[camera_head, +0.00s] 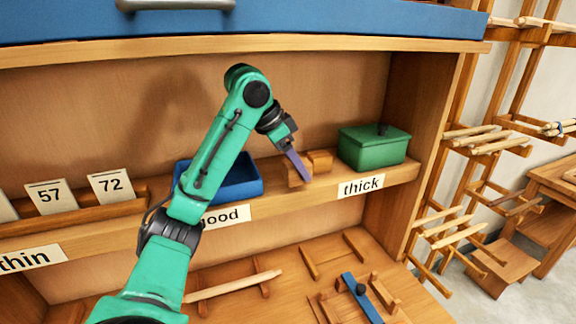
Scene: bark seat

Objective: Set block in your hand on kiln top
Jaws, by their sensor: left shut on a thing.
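My left gripper (297,162) reaches over the upper shelf, between the blue tray and the green box. It is shut on a small wooden block (295,174), partly hidden behind a purple finger. Another wooden piece (320,160) shows just right of the finger; I cannot tell whether it is part of the same block. Whether the block touches the shelf is unclear. Nothing in view is marked as a kiln, and I cannot tell where the kiln top is. My right gripper is not in view.
A blue tray (240,188) and a lidded green box (374,150) stand on the shelf (405,173), which bears labels. Number cards (110,186) stand at left. A blue panel with a handle (300,22) overhangs the shelf. Wooden racks (480,140) stand at right.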

